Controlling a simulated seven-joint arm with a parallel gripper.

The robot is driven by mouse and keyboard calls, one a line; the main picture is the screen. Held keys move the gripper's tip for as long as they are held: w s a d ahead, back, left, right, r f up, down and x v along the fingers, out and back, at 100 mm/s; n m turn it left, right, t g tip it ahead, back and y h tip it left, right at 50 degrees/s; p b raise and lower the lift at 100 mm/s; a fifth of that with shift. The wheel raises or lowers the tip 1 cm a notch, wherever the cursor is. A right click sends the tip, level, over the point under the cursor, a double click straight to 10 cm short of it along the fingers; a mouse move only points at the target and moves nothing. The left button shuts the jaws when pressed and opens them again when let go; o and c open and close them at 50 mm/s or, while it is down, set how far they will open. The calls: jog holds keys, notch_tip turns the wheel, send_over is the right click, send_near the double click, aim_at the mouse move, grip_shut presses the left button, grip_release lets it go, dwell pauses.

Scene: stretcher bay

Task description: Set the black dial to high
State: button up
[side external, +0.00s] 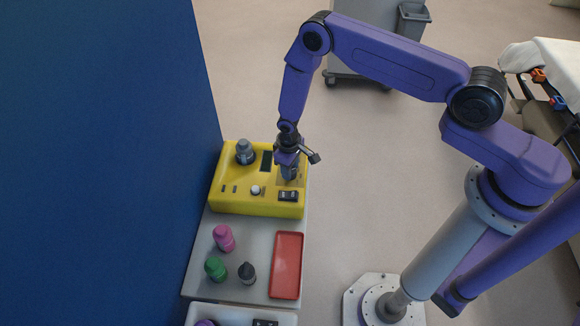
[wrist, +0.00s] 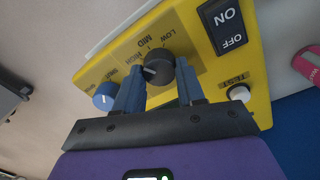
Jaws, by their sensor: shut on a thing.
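The black dial (wrist: 162,66) sits on the yellow panel (wrist: 195,55) in the wrist view, with LOW, MID and HIGH printed around it. A white mark on the dial is on its left side, close to the HIGH label. I cannot tell whether it lines up exactly. My gripper (wrist: 158,78) is shut on the dial, with one blue-grey finger on each side. In the side external view my gripper (side external: 289,172) reaches down to the right part of the yellow box (side external: 228,203) and hides the dial.
A blue dial (wrist: 104,96), an ON/OFF switch (wrist: 227,27) and a white button (wrist: 238,92) are near the black dial. Pink (side external: 223,238), green (side external: 215,269) and black (side external: 247,273) bottles stand beside a red tray (side external: 287,265).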

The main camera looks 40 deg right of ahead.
jog(key=shift+n, duration=1.2)
jog(key=o, duration=1)
jog(key=shift+o, duration=0.2)
notch_tip(320, 180, up, 17)
jog(key=shift+s+a+r, duration=0.2)
jog(key=shift+s+a, duration=0.05)
jog(key=shift+a, duration=0.1)
